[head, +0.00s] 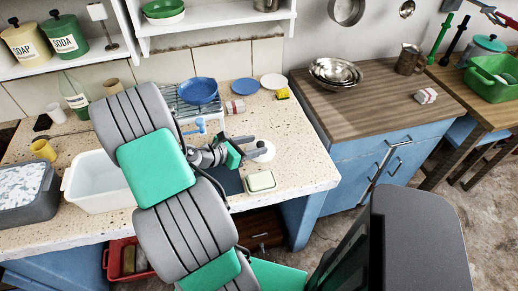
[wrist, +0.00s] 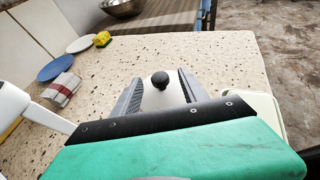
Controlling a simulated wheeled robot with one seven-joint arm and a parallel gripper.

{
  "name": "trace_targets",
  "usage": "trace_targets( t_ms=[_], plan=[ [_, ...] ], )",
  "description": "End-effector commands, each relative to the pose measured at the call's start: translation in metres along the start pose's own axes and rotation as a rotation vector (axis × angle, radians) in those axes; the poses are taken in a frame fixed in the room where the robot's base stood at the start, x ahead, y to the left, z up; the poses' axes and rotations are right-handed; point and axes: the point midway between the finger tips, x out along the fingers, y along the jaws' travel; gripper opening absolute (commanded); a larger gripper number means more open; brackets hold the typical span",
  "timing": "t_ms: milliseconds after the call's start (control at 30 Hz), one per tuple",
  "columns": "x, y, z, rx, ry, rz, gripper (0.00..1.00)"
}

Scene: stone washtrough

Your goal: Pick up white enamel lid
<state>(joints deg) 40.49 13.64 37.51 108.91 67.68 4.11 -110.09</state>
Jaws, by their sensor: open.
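The white enamel lid (head: 265,155) lies on the speckled stone counter, right of my gripper (head: 252,148) in the head view. In the wrist view the lid (wrist: 160,98) shows between the two fingers of my gripper (wrist: 160,78), with its black knob standing up. The fingers are apart, one on each side of the knob. The near part of the lid is hidden behind my gripper's body. I cannot tell whether the fingers touch the lid.
A cream dish (head: 261,181) sits close by, near the counter's front edge. Behind are a rolled striped cloth (head: 235,107), a blue plate (head: 245,86), a white plate (head: 273,81) and a yellow sponge (head: 282,94). A white tap (wrist: 12,103) stands left of my gripper.

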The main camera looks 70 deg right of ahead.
Motion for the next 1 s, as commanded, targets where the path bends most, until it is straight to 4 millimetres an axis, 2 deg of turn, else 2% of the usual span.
trace_targets(
  t_ms=[100, 167, 400, 1000],
  plan=[
    [0.023, -0.001, -0.001, 0.003, 0.002, -0.004, 0.51],
    [0.03, -0.001, -0.001, 0.003, 0.002, -0.004, 0.51],
    [0.033, 0.0, -0.001, 0.003, 0.002, -0.002, 0.51],
    [0.034, -0.001, 0.0, 0.005, 0.002, -0.003, 0.02]
  ],
)
